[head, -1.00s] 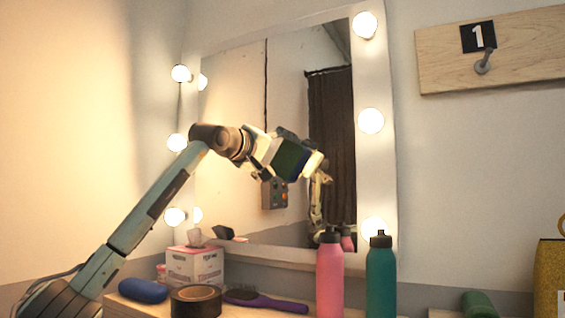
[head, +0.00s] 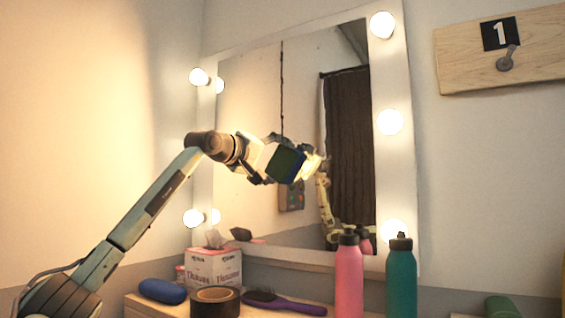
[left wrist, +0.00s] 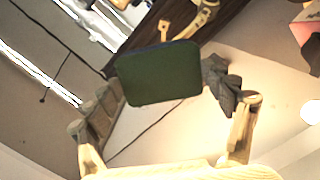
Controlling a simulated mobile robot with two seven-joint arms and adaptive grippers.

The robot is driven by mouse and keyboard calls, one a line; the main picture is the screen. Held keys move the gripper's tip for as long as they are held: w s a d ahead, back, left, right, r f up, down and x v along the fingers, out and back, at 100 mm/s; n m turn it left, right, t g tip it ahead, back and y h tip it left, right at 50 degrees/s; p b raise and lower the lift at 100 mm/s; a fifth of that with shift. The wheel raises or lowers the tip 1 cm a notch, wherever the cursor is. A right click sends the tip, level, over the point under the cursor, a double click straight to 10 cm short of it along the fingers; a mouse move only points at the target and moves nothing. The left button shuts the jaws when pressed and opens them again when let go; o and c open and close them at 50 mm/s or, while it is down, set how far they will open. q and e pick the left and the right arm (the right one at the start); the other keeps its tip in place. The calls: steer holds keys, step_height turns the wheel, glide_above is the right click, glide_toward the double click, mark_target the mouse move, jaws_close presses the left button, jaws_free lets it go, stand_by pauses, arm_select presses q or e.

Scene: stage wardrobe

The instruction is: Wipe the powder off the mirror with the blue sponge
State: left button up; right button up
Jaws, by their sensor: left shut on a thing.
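The mirror (head: 250,95) stands upright in a white frame with bulbs, behind the shelf. My left gripper (head: 288,160) is shut on the blue sponge (head: 287,166), a block with a dark green face and a blue edge, in front of the mirror's lower middle. In the left wrist view the sponge (left wrist: 158,74) sits between the fingers with its dark face showing. I cannot tell whether it touches the glass. I cannot make out powder on the mirror. My right gripper is not in view.
On the shelf stand a pink bottle (head: 349,277), a teal bottle (head: 401,280), a tissue box (head: 214,267), a dark tape roll (head: 214,301), a purple hairbrush (head: 285,303) and a blue case (head: 162,291). A hook board (head: 550,50) hangs at right.

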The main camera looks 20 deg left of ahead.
arm_select(q)
steer(key=shift+w+a+r, duration=0.1)
steer(key=shift+a+r, duration=0.05)
steer(key=shift+a, duration=0.75)
steer(key=shift+w+a+r, duration=0.1)
steer(key=shift+a+r, duration=0.15)
steer(key=shift+a, duration=0.45)
steer(key=shift+w+a+r, duration=0.15)
steer(key=shift+a+r, duration=0.15)
steer(key=shift+a, duration=0.45)
steer(key=shift+w+a+r, duration=0.1)
steer(key=shift+a+r, duration=0.15)
steer(key=shift+a, duration=0.45)
steer(key=shift+s+d, duration=0.3)
steer(key=shift+d, duration=1.85)
steer(key=shift+s+d, duration=0.3)
steer(key=shift+d, duration=1.8)
steer(key=shift+s+d, duration=0.3)
steer(key=shift+d, duration=1.85)
steer(key=shift+s+f+b, duration=0.1)
steer(key=shift+s+b, duration=0.15)
steer(key=shift+b, duration=0.15)
steer(key=shift+d+f+b+v, duration=0.1)
steer(key=shift+b+v, duration=0.45)
steer(key=shift+v, duration=0.8)
steer(key=shift+d+f+b+v, duration=0.1)
steer(key=shift+b+v, duration=0.45)
steer(key=shift+v, duration=0.8)
steer(key=shift+s, duration=0.2)
